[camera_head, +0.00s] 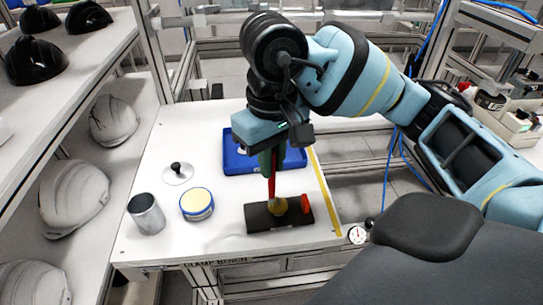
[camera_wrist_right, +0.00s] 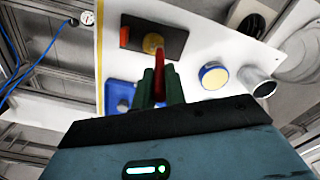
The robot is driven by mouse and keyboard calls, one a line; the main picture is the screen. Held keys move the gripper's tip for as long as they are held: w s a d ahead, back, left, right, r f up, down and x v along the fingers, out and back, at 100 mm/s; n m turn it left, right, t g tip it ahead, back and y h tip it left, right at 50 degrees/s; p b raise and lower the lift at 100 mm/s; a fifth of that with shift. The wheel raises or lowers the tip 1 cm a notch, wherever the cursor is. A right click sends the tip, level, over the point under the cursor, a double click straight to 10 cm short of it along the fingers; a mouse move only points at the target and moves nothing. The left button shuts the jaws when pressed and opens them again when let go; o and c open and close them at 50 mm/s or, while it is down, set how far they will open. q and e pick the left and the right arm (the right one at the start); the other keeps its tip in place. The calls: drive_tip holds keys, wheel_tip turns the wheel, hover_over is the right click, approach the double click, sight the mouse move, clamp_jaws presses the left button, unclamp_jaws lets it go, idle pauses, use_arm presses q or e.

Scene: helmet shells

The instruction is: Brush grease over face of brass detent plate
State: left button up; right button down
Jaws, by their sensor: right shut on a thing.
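My right gripper (camera_head: 271,163) is shut on a red-handled brush (camera_head: 271,187) and holds it upright, pointing down. The green fingers (camera_wrist_right: 160,88) and the red handle (camera_wrist_right: 159,72) show in the right wrist view. The brass detent plate (camera_head: 278,208) sits on a dark block (camera_head: 258,218) near the front of the bench. The brush's lower end is over the brass plate; I cannot tell whether the bristles touch it. An open tin (camera_head: 197,204) with pale yellow grease stands left of the block. My left gripper is not in view.
An orange-red part (camera_head: 305,204) stands at the block's right end. A blue tray (camera_head: 240,160) lies behind. A metal cup (camera_head: 146,214) and a knobbed lid (camera_head: 178,174) are at the left. Helmet shells (camera_head: 75,198) fill the left shelves. A yellow strip (camera_head: 323,190) marks the bench's right edge.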

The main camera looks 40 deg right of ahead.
drive_tip(key=shift+s, duration=0.5)
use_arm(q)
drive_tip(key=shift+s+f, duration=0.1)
use_arm(e)
drive_tip(key=shift+s+d, duration=0.25)
idle(0.3)
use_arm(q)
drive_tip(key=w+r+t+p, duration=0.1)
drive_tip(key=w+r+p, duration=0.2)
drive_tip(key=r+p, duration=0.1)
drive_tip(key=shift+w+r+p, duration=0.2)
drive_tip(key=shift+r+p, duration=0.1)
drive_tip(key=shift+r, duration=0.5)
use_arm(e)
wheel_tip(320, 180, up, 7)
idle(0.7)
use_arm(q)
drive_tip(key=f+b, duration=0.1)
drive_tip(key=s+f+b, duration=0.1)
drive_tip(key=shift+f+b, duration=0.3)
drive_tip(key=shift+b, duration=0.05)
use_arm(e)
wheel_tip(320, 180, down, 4)
